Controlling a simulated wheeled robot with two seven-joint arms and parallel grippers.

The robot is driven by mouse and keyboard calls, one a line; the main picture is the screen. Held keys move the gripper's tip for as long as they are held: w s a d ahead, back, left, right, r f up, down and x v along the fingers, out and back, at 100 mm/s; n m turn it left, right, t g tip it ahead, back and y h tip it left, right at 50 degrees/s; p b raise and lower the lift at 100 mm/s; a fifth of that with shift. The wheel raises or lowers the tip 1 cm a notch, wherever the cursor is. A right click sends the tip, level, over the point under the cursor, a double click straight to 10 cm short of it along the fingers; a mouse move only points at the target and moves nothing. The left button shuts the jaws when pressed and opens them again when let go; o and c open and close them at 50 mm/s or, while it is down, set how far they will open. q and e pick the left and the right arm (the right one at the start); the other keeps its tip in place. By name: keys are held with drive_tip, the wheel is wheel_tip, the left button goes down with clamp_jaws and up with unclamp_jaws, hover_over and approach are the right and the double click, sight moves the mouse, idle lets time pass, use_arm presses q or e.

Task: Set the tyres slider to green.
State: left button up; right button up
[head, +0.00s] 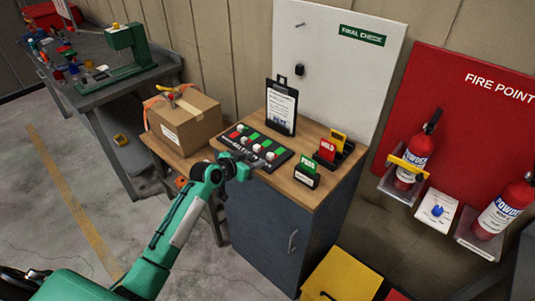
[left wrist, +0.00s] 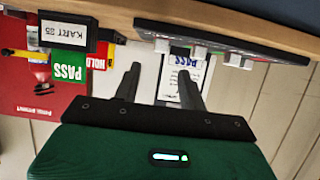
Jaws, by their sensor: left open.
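The black slider panel (head: 277,163) lies on the wooden top of the cabinet. It has several pale knobs in a row and red and green patches. The labels are too small to read, so I cannot tell which slider is tyres or its setting. My left gripper (head: 243,168) is at the panel's front edge, near the cabinet top's front left. In the left wrist view, the picture is upside down; the gripper (left wrist: 158,72) is open with nothing between its fingers. The panel (left wrist: 232,47) shows there edge-on with its knobs, apart from the fingers. My right gripper is not in view.
A clipboard (head: 282,106) stands behind the panel. A green PASS sign (head: 307,172) and a red HOLD sign (head: 327,149) stand to its right. A cardboard box (head: 185,122) sits to the left. Fire extinguishers (head: 414,155) hang at the far right.

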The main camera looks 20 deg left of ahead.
sight(269, 155)
use_arm(q)
drive_tip(key=shift+p+x, duration=0.65)
drive_tip(key=shift+x, duration=3.35)
drive_tip(key=shift+f, duration=0.1)
clamp_jaws()
